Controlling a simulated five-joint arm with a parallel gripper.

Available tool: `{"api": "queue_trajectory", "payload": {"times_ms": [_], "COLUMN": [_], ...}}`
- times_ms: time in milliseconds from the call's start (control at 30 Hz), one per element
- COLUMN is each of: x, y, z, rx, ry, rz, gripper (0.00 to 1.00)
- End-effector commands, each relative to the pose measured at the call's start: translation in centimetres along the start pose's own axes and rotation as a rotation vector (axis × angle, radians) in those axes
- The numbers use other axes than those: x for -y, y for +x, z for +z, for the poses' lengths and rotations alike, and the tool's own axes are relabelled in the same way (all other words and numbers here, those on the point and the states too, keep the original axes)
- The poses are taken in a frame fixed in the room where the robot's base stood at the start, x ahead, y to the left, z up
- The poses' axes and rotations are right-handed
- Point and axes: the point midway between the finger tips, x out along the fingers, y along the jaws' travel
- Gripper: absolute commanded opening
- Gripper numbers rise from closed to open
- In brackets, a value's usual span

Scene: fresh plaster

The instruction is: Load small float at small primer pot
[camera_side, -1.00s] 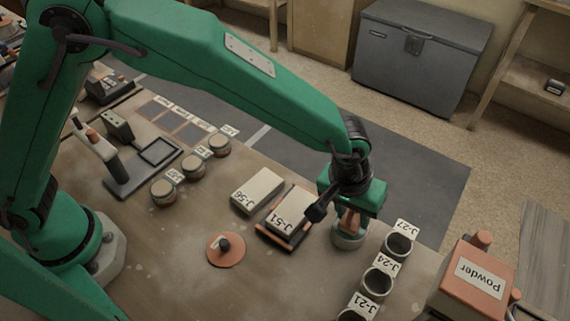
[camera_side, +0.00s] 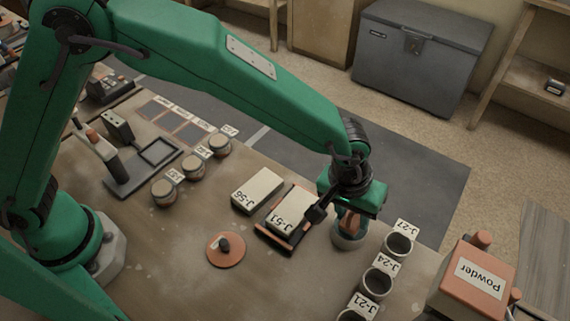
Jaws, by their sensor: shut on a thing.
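My gripper (camera_side: 349,222) points down at the right of the bench, directly over a small grey pot (camera_side: 347,241), which I take as the small primer pot. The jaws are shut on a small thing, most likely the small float. It is largely hidden by the fingers and the pot rim, so its shape and how deep it sits cannot be told. An orange disc with a dark knob (camera_side: 226,250) lies on the bench to the left, apart from the gripper.
Block J-51 (camera_side: 290,213) in an orange-edged tray stands close left of the pot, with block J-56 (camera_side: 257,190) beyond. Several open cups, including J-24 (camera_side: 378,282), stand to the right, near the orange Powder box (camera_side: 474,282). The front middle bench is clear.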

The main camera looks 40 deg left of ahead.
Motion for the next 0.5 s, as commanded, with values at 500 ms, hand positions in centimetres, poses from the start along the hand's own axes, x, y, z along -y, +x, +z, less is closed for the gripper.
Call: {"api": "queue_trajectory", "payload": {"times_ms": [500], "x": [-0.4], "y": [-2.5], "z": [-0.3], "rx": [-0.001], "ry": [0.000], "rz": [0.001], "gripper": [0.13]}}
